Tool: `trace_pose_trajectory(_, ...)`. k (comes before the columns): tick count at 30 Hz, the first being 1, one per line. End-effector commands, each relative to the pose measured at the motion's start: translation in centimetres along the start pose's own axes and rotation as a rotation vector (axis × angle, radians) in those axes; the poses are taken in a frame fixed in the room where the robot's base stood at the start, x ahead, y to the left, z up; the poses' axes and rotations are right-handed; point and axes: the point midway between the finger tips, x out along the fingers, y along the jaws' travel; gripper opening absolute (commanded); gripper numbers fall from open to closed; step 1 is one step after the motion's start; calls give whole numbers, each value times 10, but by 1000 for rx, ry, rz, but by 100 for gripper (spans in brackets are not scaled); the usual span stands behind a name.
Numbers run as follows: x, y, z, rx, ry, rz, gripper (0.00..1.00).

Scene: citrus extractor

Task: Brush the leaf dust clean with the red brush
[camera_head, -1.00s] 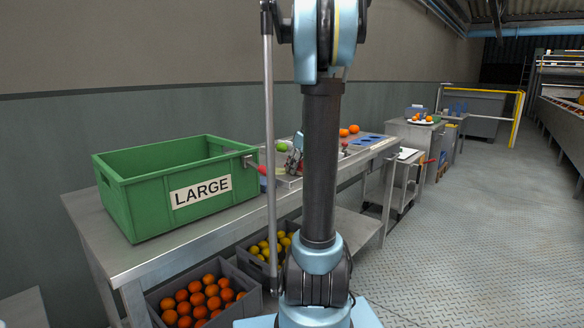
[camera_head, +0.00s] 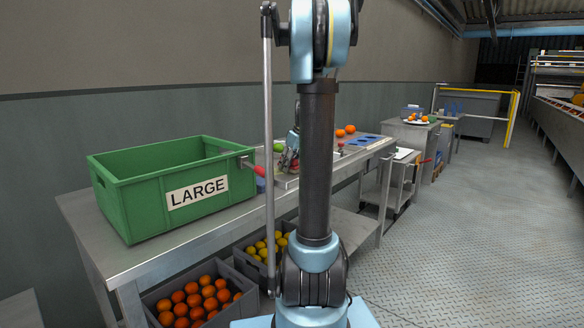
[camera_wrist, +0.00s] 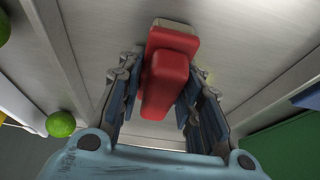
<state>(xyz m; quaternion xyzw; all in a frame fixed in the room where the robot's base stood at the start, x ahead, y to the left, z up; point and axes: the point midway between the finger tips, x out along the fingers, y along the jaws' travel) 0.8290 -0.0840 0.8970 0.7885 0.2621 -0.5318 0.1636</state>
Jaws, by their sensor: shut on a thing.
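The red brush (camera_wrist: 165,75) is held between the fingers of my gripper (camera_wrist: 162,92). Its red handle points toward the wrist, and a pale bristle edge shows at its far end. The brush is over a grey metal surface; whether the bristles touch it I cannot tell. In the head view my gripper (camera_head: 289,160) is low over the metal worktop, left of the arm column and partly hidden by it.
A green crate marked LARGE (camera_head: 150,205) stands on the left of the steel bench (camera_head: 112,252). A green fruit (camera_wrist: 61,124) lies left of the gripper in the wrist view. Two oranges (camera_head: 345,131) are farther back. Fruit crates (camera_head: 238,275) sit below the bench.

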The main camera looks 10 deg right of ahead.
Motion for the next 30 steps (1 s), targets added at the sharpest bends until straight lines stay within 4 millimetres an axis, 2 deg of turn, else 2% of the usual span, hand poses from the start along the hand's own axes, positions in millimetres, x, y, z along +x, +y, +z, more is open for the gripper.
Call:
trace_pose_trajectory(11, 5, -1, -14, -2, 0, -1, 2)
trace_pose_trajectory(24, 15, 0, -43, -1, 0, 0, 2)
trace_pose_trajectory(30, 17, 0, -47, 0, 0, 0, 2)
